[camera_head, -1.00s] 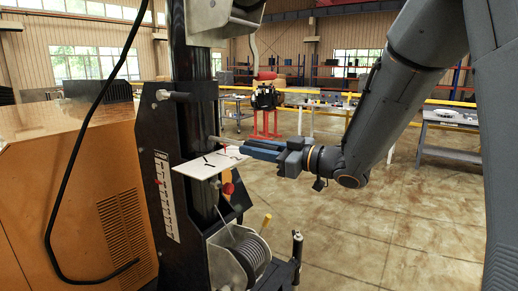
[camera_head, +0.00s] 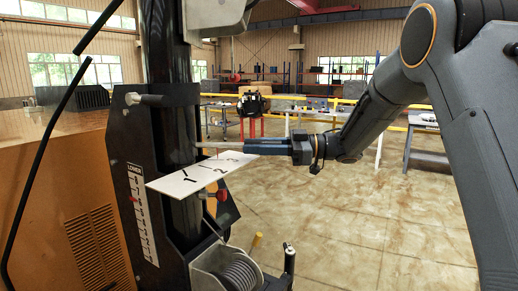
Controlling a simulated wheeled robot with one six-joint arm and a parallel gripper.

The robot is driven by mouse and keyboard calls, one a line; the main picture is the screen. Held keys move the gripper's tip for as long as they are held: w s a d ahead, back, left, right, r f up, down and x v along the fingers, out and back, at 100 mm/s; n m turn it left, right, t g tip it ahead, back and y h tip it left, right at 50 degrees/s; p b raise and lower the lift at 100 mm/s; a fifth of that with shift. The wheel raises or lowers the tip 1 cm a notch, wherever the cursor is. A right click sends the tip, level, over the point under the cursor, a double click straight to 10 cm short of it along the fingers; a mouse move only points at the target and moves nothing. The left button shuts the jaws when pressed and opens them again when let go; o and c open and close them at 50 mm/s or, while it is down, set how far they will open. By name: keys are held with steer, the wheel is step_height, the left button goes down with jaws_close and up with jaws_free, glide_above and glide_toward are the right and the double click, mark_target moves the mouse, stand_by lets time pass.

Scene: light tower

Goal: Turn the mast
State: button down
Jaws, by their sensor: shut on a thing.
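The mast (camera_head: 169,75) is a dark upright column standing in a black frame (camera_head: 128,170) at the left of the head view. A thin pale bar (camera_head: 212,146) juts from the mast's right side. My gripper (camera_head: 248,147) reaches in from the right and is shut on the outer end of this bar. A white plate (camera_head: 166,186) with the black numbers 1, 2 and 3 lies level just below the bar. A red knob (camera_head: 222,195) shows under the plate. The bar's joint to the mast is too small to make out.
A winch drum (camera_head: 236,273) with a yellow handle (camera_head: 256,243) sits low on the tower. An orange-brown cabinet (camera_head: 60,200) with a black cable stands at left. Workbenches (camera_head: 425,130) and a yellow rail are far behind. The floor at right is open.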

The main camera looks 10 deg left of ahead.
steer(key=c, duration=1.6)
jaws_free()
steer(key=shift+a, duration=0.1)
steer(key=shift+o, duration=0.2)
steer(key=d+b, duration=0.1)
steer(key=d, duration=0.3)
steer(key=d+b, duration=0.1)
steer(key=d, duration=0.2)
steer(key=shift+w+b, duration=0.3)
steer(key=shift+w, duration=0.1)
steer(key=shift+d, duration=0.45)
steer(key=shift+r, duration=0.15)
